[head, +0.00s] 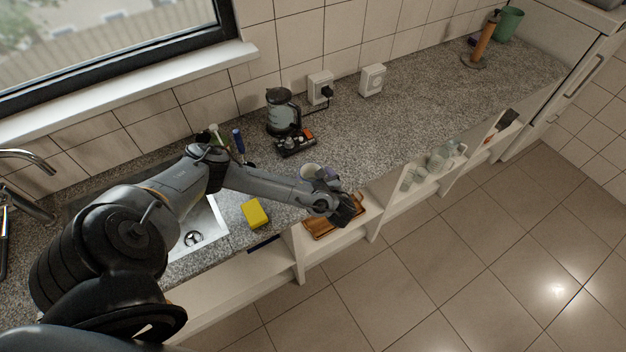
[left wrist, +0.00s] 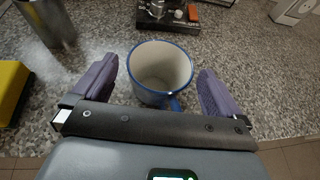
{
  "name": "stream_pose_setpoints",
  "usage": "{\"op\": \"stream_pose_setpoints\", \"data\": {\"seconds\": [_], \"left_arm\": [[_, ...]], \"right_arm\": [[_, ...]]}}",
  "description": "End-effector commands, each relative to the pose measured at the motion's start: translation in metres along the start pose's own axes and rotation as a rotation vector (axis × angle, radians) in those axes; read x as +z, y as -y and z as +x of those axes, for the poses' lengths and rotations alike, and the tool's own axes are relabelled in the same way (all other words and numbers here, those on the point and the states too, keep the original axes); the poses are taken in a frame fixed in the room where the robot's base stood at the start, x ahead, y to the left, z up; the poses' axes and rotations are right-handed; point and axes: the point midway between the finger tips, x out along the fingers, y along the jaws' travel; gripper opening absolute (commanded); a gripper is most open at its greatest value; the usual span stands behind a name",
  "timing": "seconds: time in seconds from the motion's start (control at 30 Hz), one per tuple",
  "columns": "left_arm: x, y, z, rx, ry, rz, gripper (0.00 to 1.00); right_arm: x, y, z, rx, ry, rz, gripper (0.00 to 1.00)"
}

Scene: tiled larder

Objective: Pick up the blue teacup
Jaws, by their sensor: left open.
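The teacup (left wrist: 160,72) is white inside with a blue rim and a blue handle that points toward me in the left wrist view. It stands upright on the speckled counter. In the head view the cup (head: 308,169) shows just past my left forearm, partly hidden by it. My left gripper (head: 326,175) is open at the cup, near the counter's front edge. In the left wrist view its two purple fingers (left wrist: 159,78) stand on either side of the cup, with a gap on each side. My right gripper is not in view.
A yellow sponge (head: 254,214) lies left of the cup, by the sink (head: 202,232). A metal container (left wrist: 45,22) stands at the upper left of the wrist view.

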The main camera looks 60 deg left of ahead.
Motion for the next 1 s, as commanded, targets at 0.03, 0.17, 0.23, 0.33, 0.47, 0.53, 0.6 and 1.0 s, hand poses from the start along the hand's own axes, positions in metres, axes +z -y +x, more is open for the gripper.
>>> {"op": "stream_pose_setpoints", "data": {"seconds": [0.03,0.17,0.23,0.33,0.47,0.53,0.6,1.0], "left_arm": [[0.001,0.001,0.007,0.002,0.003,0.0,1.0],[0.0,0.001,0.022,0.001,0.001,-0.001,1.0],[0.0,0.001,0.026,0.001,0.001,0.0,1.0],[0.0,0.001,0.029,0.0,0.0,0.0,1.0],[-0.001,0.001,0.029,0.0,0.0,0.0,1.0],[-0.001,0.001,0.029,0.0,0.0,0.0,1.0],[-0.001,0.001,0.029,0.0,0.0,0.0,0.89],[0.0,0.001,0.029,0.0,0.0,-0.001,0.46]], "right_arm": [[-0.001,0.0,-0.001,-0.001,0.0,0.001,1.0],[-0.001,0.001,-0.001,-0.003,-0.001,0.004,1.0],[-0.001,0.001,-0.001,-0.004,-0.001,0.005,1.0],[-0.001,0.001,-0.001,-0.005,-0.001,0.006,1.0],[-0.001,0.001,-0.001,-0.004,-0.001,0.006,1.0],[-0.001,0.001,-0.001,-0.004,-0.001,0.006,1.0],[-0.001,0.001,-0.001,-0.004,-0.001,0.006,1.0],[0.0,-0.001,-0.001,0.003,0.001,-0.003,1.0]]}}
